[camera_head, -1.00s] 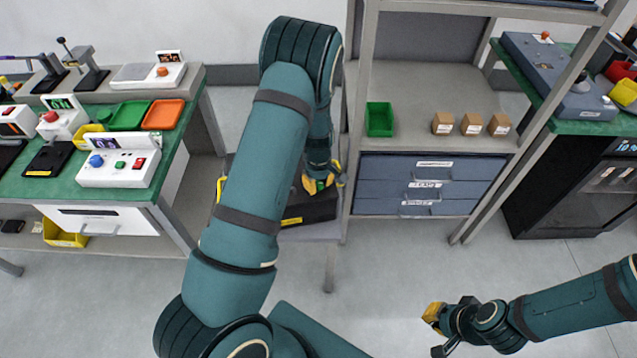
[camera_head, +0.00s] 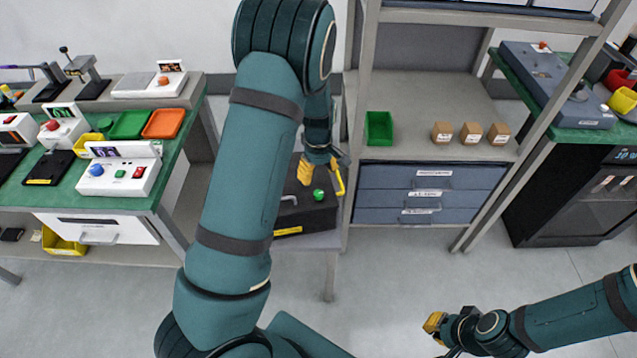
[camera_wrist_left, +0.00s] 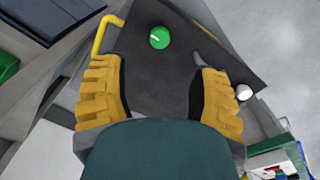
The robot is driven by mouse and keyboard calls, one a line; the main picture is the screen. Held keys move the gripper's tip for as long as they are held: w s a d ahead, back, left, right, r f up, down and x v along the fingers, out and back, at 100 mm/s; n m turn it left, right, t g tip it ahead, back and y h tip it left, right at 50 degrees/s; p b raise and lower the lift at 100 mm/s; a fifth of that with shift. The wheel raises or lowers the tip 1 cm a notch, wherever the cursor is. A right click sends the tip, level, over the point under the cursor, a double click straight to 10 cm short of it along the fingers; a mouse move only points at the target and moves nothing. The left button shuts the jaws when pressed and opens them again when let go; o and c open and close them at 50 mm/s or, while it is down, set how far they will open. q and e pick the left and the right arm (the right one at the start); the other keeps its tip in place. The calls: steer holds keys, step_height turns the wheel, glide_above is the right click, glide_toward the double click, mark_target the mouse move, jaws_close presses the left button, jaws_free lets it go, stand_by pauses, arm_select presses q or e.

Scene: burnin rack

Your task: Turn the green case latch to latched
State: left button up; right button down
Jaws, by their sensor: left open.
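The black case (camera_head: 300,218) sits on a low grey stand in the middle of the head view. Its green latch (camera_head: 318,195) is a round knob on the case top. In the left wrist view the latch (camera_wrist_left: 160,38) shows a short white mark, slanted near horizontal. Whether this means latched cannot be read. My left gripper (camera_head: 320,172) is open and empty, just beyond the latch in the head view and apart from it. In the wrist view its yellow fingers (camera_wrist_left: 160,75) stand either side below the latch. My right gripper (camera_head: 435,323) is far off at the lower right.
The grey shelf rack with blue drawers (camera_head: 430,193) is close on the right. A green bench (camera_head: 130,200) with control boxes is on the left. Open floor lies in front.

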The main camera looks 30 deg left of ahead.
arm_select(q)
steer(key=shift+r, duration=1.3)
